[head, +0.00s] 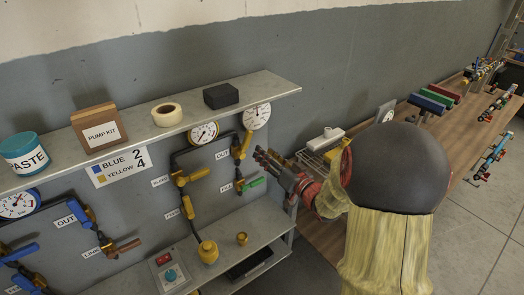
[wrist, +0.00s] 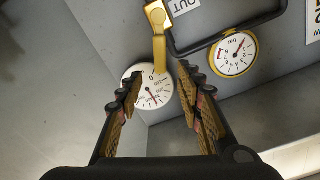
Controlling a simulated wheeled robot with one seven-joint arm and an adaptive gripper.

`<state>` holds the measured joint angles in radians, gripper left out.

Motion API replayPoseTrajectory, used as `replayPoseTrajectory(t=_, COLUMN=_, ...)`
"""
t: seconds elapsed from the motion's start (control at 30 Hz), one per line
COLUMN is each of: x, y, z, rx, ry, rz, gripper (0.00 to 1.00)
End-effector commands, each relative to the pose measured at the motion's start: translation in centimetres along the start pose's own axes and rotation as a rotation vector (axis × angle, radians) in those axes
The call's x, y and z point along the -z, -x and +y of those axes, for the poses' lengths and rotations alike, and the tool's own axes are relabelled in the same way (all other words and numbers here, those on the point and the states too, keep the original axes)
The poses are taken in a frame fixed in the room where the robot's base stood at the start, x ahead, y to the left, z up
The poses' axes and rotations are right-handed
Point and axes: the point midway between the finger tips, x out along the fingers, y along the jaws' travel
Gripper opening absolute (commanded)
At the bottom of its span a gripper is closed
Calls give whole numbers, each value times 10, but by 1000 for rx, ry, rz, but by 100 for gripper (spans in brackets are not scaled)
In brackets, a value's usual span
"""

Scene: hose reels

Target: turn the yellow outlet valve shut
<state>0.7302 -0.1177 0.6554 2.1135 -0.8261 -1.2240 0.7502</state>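The yellow outlet valve (head: 241,146) is on the grey panel, right of an OUT label (head: 222,154) and below a white pressure gauge (head: 256,116). In the wrist view its yellow lever (wrist: 159,52) extends from a round pivot down toward the gauge (wrist: 150,90). My gripper (head: 264,160) is just right of the valve in the head view. In the wrist view my gripper (wrist: 162,96) is open, its two fingers apart with nothing held. The lever's end lies between and beyond the fingertips; I cannot tell whether they touch it.
A yellow-rimmed gauge (wrist: 232,53) and dark pipe are beside the valve. Above is a shelf (head: 225,100) with a black block (head: 221,95). Below are a green lever (head: 254,182) and a lower shelf (head: 240,228). Blue valves (head: 82,215) are left; a wooden bench (head: 455,135) is right.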

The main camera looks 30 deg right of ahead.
Motion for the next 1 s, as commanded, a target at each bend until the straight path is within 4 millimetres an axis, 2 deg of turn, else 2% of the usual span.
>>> replayPoseTrajectory(t=0.27, x=0, y=1, z=0, rx=0, ry=0, rz=-1, gripper=36)
replayPoseTrajectory(t=0.37, x=-1, y=-1, z=-5, rx=9, ry=0, rz=-4, gripper=30)
replayPoseTrajectory(t=0.47, x=1, y=-9, z=-28, rx=46, ry=7, rz=-11, gripper=24)
replayPoseTrajectory(t=0.6, x=4, y=-22, z=-81, rx=125, ry=19, rz=-21, gripper=16)
replayPoseTrajectory(t=0.8, x=13, y=-30, z=-139, rx=152, ry=72, rz=4, gripper=5)
replayPoseTrajectory(t=0.9, x=16, y=-31, z=-157, rx=131, ry=183, rz=24, gripper=0)
replayPoseTrajectory(t=1.0, x=18, y=-30, z=-166, rx=97, ry=312, rz=37, gripper=0)
